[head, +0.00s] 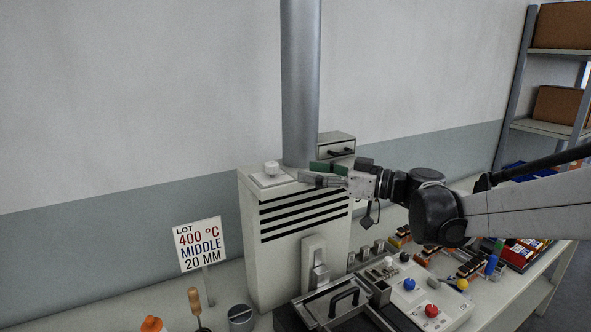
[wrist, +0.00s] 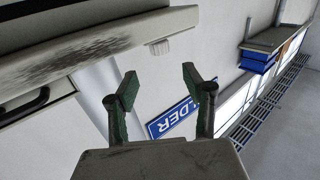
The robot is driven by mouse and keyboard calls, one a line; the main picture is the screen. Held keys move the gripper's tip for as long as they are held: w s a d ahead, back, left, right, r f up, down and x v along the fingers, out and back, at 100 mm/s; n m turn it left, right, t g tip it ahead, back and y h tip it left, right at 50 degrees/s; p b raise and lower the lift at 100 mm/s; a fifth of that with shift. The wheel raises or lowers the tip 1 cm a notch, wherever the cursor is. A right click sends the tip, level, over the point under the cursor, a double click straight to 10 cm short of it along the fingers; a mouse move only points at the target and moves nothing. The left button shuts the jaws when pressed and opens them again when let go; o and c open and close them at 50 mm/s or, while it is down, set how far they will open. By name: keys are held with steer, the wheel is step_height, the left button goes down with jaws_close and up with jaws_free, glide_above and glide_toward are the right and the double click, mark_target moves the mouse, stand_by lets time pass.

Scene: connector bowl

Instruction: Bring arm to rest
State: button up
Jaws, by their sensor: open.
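My gripper (head: 312,174) is at the end of my arm, which reaches in from the right in the head view. It points left and appears in front of the top of the white vented cabinet (head: 255,225); I cannot tell the exact gap. In the wrist view my gripper (wrist: 160,88) shows two green-padded fingers spread apart, with nothing between them. Behind them are a pale wall and part of a blue sign (wrist: 172,120).
A control box with blue (head: 409,284) and red (head: 431,311) knobs stands below my arm. A lot sign (head: 199,245) stands left. Shelves with boxes (head: 562,25) are at right. The upper left wall area is clear.

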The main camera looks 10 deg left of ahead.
steer(key=shift+s+d, duration=0.15)
steer(key=shift+d, duration=0.4)
steer(key=s+d+f+m+t+h+b, duration=0.1)
steer(key=s+d+f+m+h, duration=0.4)
steer(key=s+d, duration=0.4)
steer(key=s+d+f+m+t+h+b, duration=0.1)
steer(key=s+d+f+m+h+b, duration=0.1)
steer(key=s+d+f+m+h, duration=0.3)
steer(key=s+d+f+m+t+h+b, duration=0.1)
steer(key=s+d+f+m+h, duration=0.4)
steer(key=s+d+f, duration=0.6)
steer(key=s+d+h+b, duration=0.1)
steer(key=s+d+h, duration=0.1)
steer(key=s+d, duration=0.1)
steer(key=shift+d+f+m+h, duration=0.25)
steer(key=shift+d+m+h, duration=0.05)
steer(key=shift+d, duration=0.5)
